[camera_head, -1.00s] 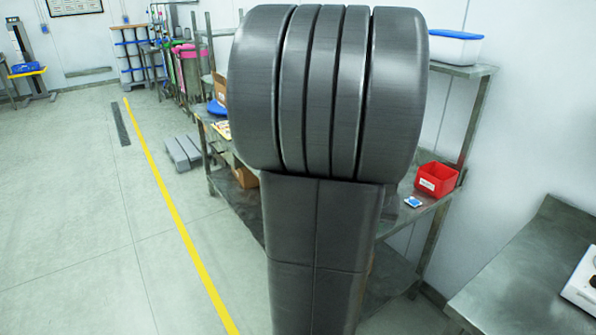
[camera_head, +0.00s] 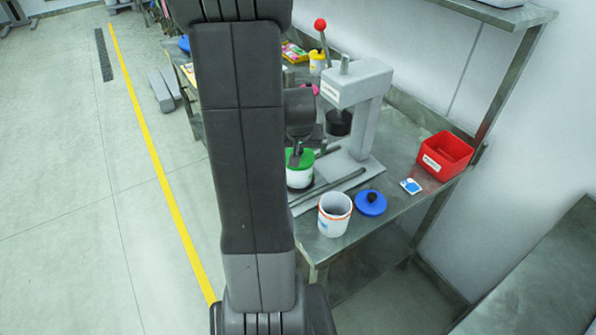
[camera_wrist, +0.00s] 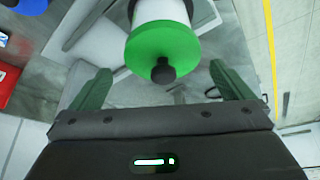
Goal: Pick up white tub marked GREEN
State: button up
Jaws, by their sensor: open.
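A white tub (camera_head: 300,180) with a green lid (camera_head: 300,158) stands upright on the metal table, beside the grey press. No marking on it can be read. In the wrist view its green lid (camera_wrist: 175,48) and black knob (camera_wrist: 162,71) face me, with the white body (camera_wrist: 160,10) beyond. My gripper (camera_wrist: 160,68) is open, with one finger on each side of the lid and visible gaps to both. In the head view my gripper and arm hide part of the tub's top.
An open white tub (camera_head: 334,222) with an orange rim and a blue lid (camera_head: 370,203) stand near the table's front. The grey press (camera_head: 365,125) is close on the right. A red bin (camera_head: 446,155) sits farther right. Open floor (camera_head: 80,220) lies left.

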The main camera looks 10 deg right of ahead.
jog(key=shift+a+p+x, duration=0.15)
jog(key=shift+p+x, duration=0.05)
jog(key=shift+x, duration=1.15)
jog(key=shift+a+p+x, duration=0.1)
jog(key=shift+p+x, duration=0.1)
jog(key=shift+x, duration=1.1)
jog(key=shift+s, duration=0.1)
jog(key=c, duration=1.1)
